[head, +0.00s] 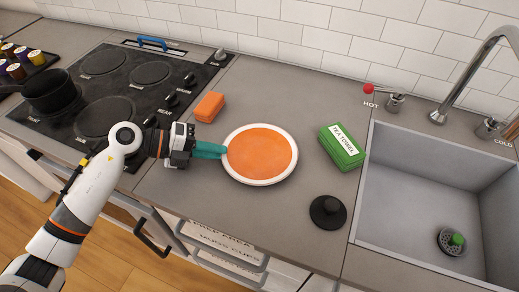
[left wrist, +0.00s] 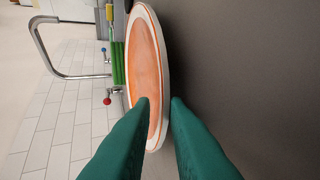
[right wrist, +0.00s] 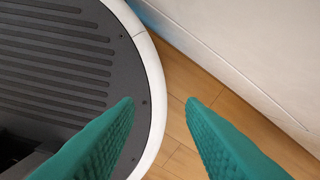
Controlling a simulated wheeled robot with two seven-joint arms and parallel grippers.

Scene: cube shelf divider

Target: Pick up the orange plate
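The orange plate (head: 259,154), with an orange centre and a white rim, lies on the grey counter between the hob and the sink. In the left wrist view the plate (left wrist: 150,60) stands edge-on, its rim between my two green fingers. My left gripper (head: 223,152) is at the plate's left edge, one finger over the rim and one under it. The gap between the fingers is narrow and the rim nearly fills it; it looks shut on the plate. My right gripper (right wrist: 160,101) is open and empty, away from the counter.
An orange block (head: 209,106) sits behind the left gripper. A green tea towel pack (head: 342,147) and a black round lid-like object (head: 327,211) stand right of the plate. The sink (head: 430,200) is farther right; a dark pan (head: 50,91) is on the hob.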

